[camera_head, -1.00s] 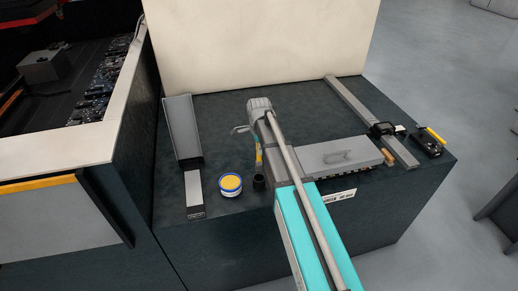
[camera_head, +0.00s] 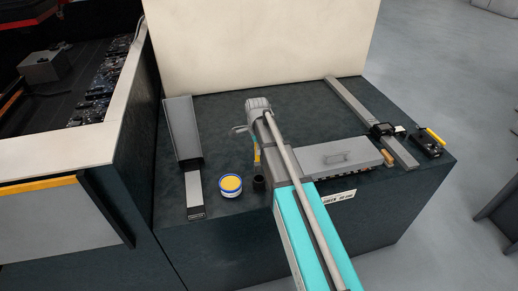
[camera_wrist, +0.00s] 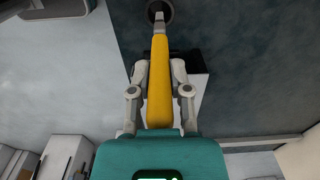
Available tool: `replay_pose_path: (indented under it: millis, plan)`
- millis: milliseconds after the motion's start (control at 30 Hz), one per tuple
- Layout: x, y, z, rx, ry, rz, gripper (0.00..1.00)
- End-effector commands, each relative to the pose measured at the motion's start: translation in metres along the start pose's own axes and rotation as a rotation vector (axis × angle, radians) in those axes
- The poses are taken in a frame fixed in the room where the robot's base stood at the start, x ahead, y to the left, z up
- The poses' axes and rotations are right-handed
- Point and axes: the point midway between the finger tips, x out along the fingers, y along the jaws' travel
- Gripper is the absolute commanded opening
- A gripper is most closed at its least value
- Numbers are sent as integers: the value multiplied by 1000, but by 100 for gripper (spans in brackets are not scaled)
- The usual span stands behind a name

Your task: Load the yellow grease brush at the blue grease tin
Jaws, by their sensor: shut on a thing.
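The yellow grease brush (camera_wrist: 159,105) has its yellow handle between the fingers of my gripper (camera_wrist: 160,70), which is shut on it. Its grey neck points at a dark round cup (camera_wrist: 166,10) at the top of the wrist view. In the head view a little of the brush (camera_head: 257,156) shows beside my arm, just above the dark cup (camera_head: 259,184). Whether the brush tip is inside the cup I cannot tell. The blue grease tin (camera_head: 230,191), with a yellow top, stands upright just left of the cup and apart from the brush.
A long grey tray (camera_head: 183,130) and a small pale block (camera_head: 194,188) lie left of the tin. A grey plate with a handle (camera_head: 340,167) lies right of my arm. A metal rail (camera_head: 357,105) and a black device (camera_head: 426,147) are farther right.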

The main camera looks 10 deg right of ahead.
Motion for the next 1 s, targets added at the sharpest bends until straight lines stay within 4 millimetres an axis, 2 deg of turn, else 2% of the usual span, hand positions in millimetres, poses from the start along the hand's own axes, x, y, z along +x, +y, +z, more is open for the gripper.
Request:
replay_pose_path:
  millis: [167,400,600,767,1000]
  plan:
    - [-5,-4,25,-4,0,0,0]
    - [-12,-8,75,-4,0,0,0]
    - [-16,-9,107,-3,0,0,0]
    - [-17,-9,118,0,0,0,0]
    - [-17,-9,119,0,0,0,0]
